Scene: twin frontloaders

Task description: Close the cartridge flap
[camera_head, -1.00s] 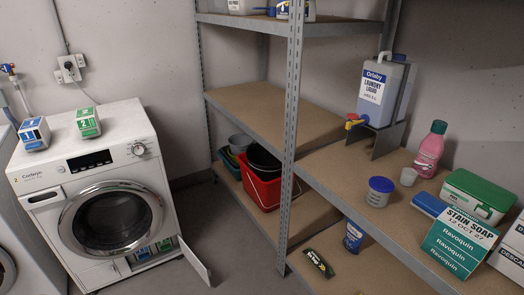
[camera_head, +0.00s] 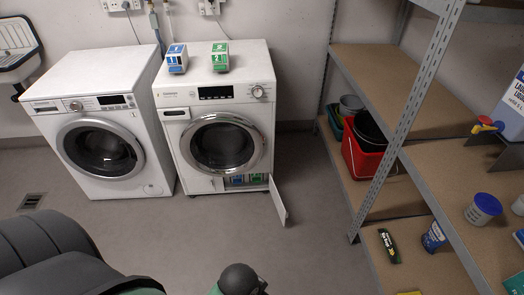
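The cartridge flap (camera_head: 278,201) is a small white door at the bottom right of the right-hand washing machine (camera_head: 185,152). It stands open, swung outward toward me on its right side. Behind it, in the low opening, a blue-marked cartridge (camera_head: 236,181) and a green-marked cartridge (camera_head: 257,178) sit side by side. Two similar boxes, one blue (camera_head: 177,59) and one green (camera_head: 220,57), stand on top of the machine. The machine's round door is shut. Parts of my own body show at the bottom edge, well short of the machine. Neither gripper's fingers can be seen.
A second washing machine (camera_head: 105,178) stands to the left. A metal shelf unit (camera_head: 401,105) stands at the right, holding a red bucket (camera_head: 361,156) and bottles. A floor drain (camera_head: 31,201) lies at the left. The grey floor before the flap is clear.

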